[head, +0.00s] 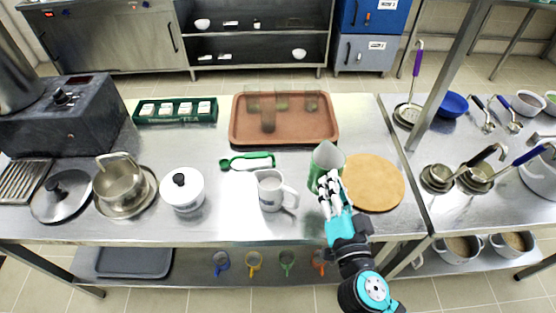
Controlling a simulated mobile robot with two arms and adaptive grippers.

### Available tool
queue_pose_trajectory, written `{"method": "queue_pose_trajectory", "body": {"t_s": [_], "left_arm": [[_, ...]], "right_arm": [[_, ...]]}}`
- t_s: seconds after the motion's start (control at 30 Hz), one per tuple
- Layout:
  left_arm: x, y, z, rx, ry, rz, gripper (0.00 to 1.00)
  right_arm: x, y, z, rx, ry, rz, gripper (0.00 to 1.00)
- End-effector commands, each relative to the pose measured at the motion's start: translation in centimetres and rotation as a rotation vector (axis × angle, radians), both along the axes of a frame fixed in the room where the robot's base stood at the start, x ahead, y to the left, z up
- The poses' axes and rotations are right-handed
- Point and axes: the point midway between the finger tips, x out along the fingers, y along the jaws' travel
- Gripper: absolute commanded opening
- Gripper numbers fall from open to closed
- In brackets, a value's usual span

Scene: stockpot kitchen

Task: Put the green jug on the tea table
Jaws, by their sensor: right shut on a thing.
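The green jug (318,172) is right of the centre of the head view, with its pale open mouth facing up. My right gripper (331,187) comes in from the lower right and is shut on the near side of the jug. Its fingers hide part of the jug. I cannot tell whether the jug's base touches the steel table (225,225) below it. My left gripper is not in view.
A round wooden board (378,184) is right of the jug. A white jug (270,190) stands to its left, and a brown tray (285,135) with several glasses lies behind. A white lidded pot (182,190) is farther left. Ladles (409,112) crowd the right-hand table.

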Motion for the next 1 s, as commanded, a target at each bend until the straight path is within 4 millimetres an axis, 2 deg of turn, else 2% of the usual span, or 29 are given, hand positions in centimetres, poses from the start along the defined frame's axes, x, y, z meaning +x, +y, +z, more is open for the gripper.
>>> {"method": "queue_pose_trajectory", "body": {"t_s": [0.07,0.3,0.47,0.7,0.8,1.0], "left_arm": [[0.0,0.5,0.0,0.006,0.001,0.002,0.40],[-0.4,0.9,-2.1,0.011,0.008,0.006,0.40],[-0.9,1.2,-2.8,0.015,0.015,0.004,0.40],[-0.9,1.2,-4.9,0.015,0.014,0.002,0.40],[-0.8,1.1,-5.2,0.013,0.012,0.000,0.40],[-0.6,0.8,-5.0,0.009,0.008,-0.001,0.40]], "right_arm": [[0.2,0.3,0.0,-0.003,-0.001,0.006,0.00],[0.1,0.3,-4.1,-0.003,0.002,0.003,0.00],[0.1,0.2,-5.4,-0.004,-0.001,0.004,0.00],[0.1,0.2,-9.3,-0.004,0.000,0.002,0.00],[0.1,0.2,-10.0,-0.003,-0.002,0.003,0.00],[0.1,0.2,-10.0,-0.002,-0.002,0.004,0.00]]}}
